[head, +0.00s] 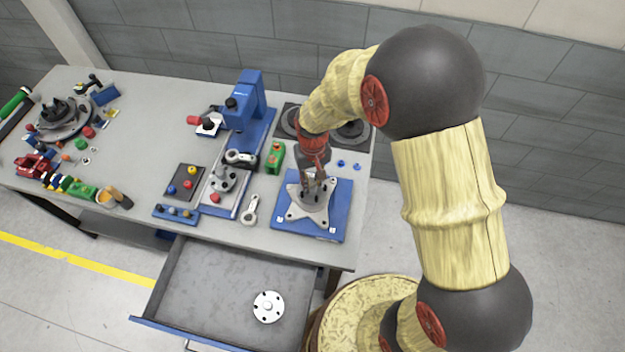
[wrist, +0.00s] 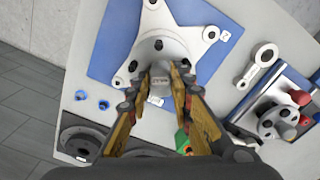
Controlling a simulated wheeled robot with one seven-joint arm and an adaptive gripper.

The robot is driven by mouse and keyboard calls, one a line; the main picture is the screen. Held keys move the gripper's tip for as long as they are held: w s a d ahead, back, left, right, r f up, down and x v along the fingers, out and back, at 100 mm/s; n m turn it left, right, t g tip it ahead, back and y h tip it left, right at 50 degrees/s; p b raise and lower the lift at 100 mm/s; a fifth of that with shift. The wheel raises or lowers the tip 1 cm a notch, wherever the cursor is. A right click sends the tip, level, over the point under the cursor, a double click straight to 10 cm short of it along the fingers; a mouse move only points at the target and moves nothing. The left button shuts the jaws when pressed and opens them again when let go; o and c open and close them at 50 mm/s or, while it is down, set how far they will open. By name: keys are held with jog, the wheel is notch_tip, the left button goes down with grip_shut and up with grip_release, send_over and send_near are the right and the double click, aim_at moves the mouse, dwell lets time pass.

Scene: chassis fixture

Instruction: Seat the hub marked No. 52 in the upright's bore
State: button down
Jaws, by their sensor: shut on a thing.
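The upright (head: 305,214) is a pale grey casting with several arms, lying on a blue mat; it also shows in the wrist view (wrist: 163,22). My gripper (wrist: 160,68) points down at the middle of the upright and is shut on a light grey part (wrist: 157,82), seemingly the hub. A small dark marking shows on that part, too small to read. In the head view my gripper (head: 314,182) covers the upright's middle. The bore is mostly hidden, so I cannot tell whether the held part touches it or sits in it.
A white flanged disc (head: 268,306) lies in the open drawer (head: 205,290). A grey link (head: 250,211), green block (head: 275,156) and blue press (head: 247,105) stand left of the mat (head: 341,193). Two small blue pieces (wrist: 92,100) lie beside the mat.

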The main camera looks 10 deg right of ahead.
jog(key=shift+f+b, duration=0.4)
jog(key=shift+f, duration=0.25)
dwell(0.8)
jog(key=c, duration=1.5)
grip_release()
jog(key=shift+r+p, duration=1.55)
jog(key=shift+r, duration=0.75)
jog(key=shift+f, duration=0.1)
